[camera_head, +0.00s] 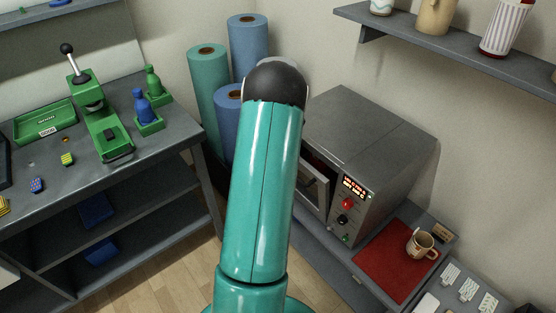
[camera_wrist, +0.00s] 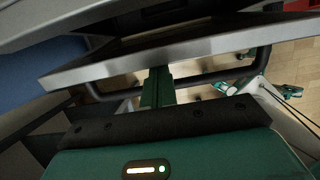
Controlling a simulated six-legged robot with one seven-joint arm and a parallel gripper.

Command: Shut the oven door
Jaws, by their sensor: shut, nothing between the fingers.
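The grey oven (camera_head: 375,140) stands on a low bench at the right in the head view. Its door (camera_head: 316,186) is partly open, swung out at the front, and partly hidden by my arm. In the wrist view the door (camera_wrist: 205,47) crosses the upper part as a slanted panel with a silver edge, with its dark bar handle (camera_wrist: 215,76) just below. My gripper (camera_wrist: 158,82) is shut and empty, its green fingers reaching up to the door edge beside the handle. Whether they touch is unclear. My gripper is hidden in the head view.
A red mat (camera_head: 390,262) with a mug (camera_head: 420,244) lies right of the oven. A shelf (camera_head: 460,45) hangs above it. Tall fabric-like rolls (camera_head: 208,85) stand left of the oven. A workbench (camera_head: 60,170) with a green press (camera_head: 97,115) is at the left.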

